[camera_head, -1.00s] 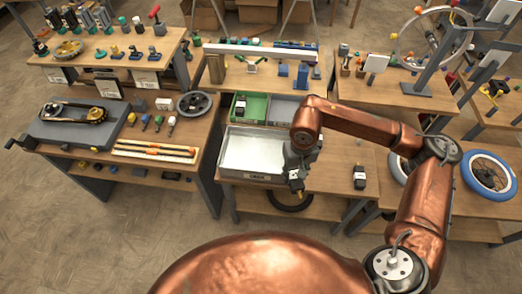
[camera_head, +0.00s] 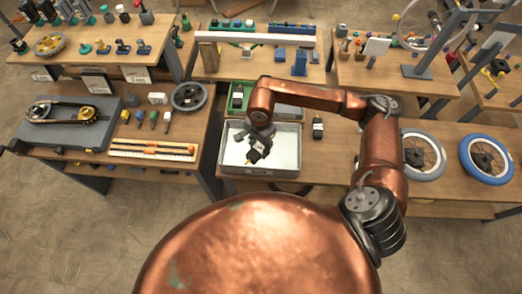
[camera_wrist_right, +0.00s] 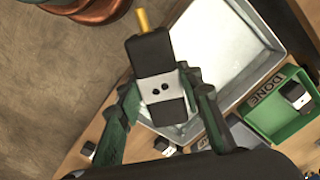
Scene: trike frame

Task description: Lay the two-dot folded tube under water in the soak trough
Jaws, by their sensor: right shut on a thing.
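The two-dot folded tube (camera_wrist_right: 160,88) is a black bundle with a white band bearing two dots and a brass-coloured valve stem. My right gripper (camera_wrist_right: 165,94) is shut on the band, one finger on each side. In the head view my right gripper (camera_head: 259,143) hangs over the soak trough (camera_head: 262,174), with the tube (camera_head: 253,156) below it. The trough is a pale metal rectangular tray, also in the right wrist view (camera_wrist_right: 268,22). The tube appears above the trough's floor; I cannot tell its height or the water level. My left gripper is not in view.
A green DONE tray (camera_wrist_right: 265,112) beside the trough holds a banded tube (camera_wrist_right: 296,95). Another banded tube (camera_head: 318,128) stands on the bench right of the trough. Two wheels, one with a blue tyre (camera_head: 486,160), lie farther right.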

